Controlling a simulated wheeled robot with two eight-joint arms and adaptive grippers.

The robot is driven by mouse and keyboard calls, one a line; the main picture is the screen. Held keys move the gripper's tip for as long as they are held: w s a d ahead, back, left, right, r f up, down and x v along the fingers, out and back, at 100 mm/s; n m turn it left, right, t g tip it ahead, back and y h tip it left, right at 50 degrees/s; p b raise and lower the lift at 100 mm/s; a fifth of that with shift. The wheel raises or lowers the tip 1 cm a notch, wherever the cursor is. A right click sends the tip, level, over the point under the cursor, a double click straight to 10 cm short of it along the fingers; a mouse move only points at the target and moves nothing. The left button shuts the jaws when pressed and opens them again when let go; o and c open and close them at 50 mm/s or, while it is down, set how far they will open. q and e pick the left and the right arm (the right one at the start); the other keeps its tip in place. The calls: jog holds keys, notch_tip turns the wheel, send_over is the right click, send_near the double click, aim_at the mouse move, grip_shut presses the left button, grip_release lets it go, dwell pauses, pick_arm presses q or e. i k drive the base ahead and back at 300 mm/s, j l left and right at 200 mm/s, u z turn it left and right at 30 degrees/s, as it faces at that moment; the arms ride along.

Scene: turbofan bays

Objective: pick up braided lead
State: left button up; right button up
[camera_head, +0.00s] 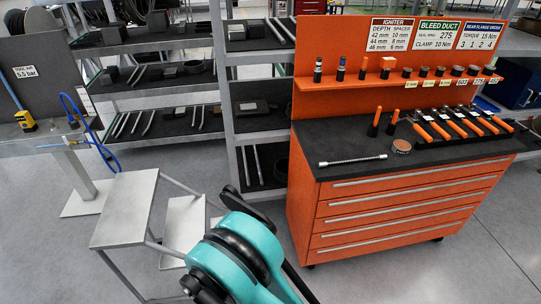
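A thin silvery lead with a braided look (352,160) lies on the dark top of the orange tool cabinet (405,205), near its front left edge. It lies nearly level across the picture, and nothing covers it. A teal and black part of my own arm rises at the bottom middle, in front of the cabinet's left side and apart from the lead. I cannot tell which arm it is. Neither gripper's fingertips can be made out.
A grey step stand (125,210) is at left. Grey racks (235,100) stand behind. Floor at right is clear.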

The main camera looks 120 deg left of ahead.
aim_at(383, 157)
jog(key=l+u, duration=0.2)
jog(key=u, duration=3.25)
jog(key=z, duration=4)
jog(key=u, duration=4.05)
